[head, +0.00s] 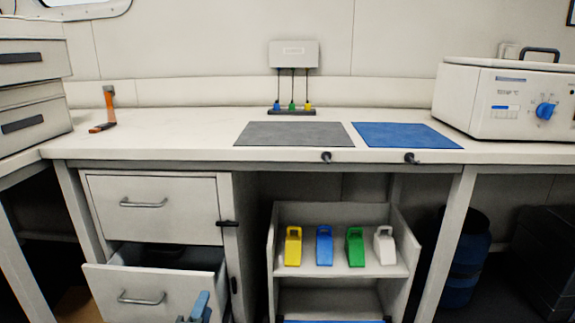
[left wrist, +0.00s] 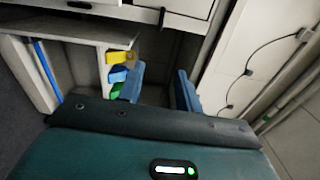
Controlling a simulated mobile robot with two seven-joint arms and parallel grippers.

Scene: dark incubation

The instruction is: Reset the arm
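My left gripper (head: 197,308) shows at the bottom edge of the head view, with only its blue tip in sight in front of the open lower drawer (head: 148,295). In the left wrist view its two blue fingers (left wrist: 160,75) stand apart with nothing held between them. The yellow, blue and green clips show beyond the left finger there. My right gripper is in neither view.
The upper drawer (head: 152,207) is shut. A shelf cart (head: 340,290) under the counter holds yellow, blue, green and white clips. The counter (head: 200,130) carries a grey mat (head: 293,133), a blue mat (head: 405,135) and a white incubator box (head: 500,118).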

